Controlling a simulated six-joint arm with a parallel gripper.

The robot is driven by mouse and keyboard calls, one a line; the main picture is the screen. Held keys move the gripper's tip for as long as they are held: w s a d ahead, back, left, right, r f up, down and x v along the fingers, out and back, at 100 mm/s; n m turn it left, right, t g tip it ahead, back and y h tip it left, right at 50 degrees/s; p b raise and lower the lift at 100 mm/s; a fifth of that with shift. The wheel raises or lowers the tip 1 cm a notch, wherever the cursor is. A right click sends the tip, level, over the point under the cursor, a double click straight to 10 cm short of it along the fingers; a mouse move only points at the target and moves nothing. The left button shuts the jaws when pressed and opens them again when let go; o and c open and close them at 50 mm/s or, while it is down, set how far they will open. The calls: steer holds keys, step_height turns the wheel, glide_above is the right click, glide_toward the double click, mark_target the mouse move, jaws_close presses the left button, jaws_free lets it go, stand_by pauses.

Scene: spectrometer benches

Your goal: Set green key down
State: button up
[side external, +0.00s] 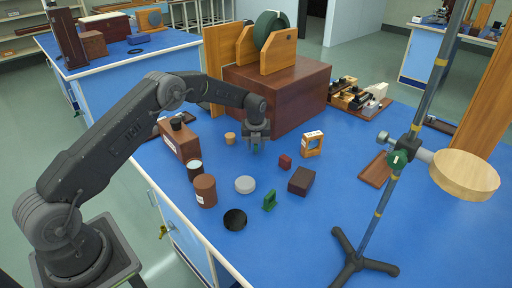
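My gripper (256,142) points down above the blue bench, in front of the large dark wooden box. A small green piece, which looks like the green key (255,149), shows between its fingertips, apparently gripped. The fingers hide most of it, and its exact shape and its height above the bench are too small to tell. A separate green upright piece (269,201) stands on the bench nearer the camera, apart from my gripper.
Around my gripper stand a cork-coloured cylinder (230,138), a wooden frame block (312,144), a small red block (285,161), a dark brown block (300,181), a pale disc (245,184) and a black disc (235,219). A metal stand (372,215) rises at right.

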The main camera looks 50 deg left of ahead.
mark_target(256, 146)
steer(key=r, duration=0.6)
steer(key=s+d+r, duration=0.1)
steer(key=r, duration=0.2)
steer(key=shift+r, duration=0.35)
steer(key=s+d+r+n+t, duration=0.1)
steer(key=s+d+r+n, duration=0.3)
steer(key=s+r+n, duration=0.5)
steer(key=s+d+r+n+t, duration=0.1)
steer(key=s+d+r+n, duration=0.35)
steer(key=s+r, duration=0.5)
steer(key=s+d+n+t, duration=0.1)
steer(key=s+d+n, duration=0.1)
steer(key=s+n, duration=0.4)
steer(key=s+d+n+t+h, duration=0.1)
steer(key=s+d+n, duration=0.2)
steer(key=s+n, duration=0.4)
steer(key=s, duration=0.7)
steer(key=shift+f, duration=0.3)
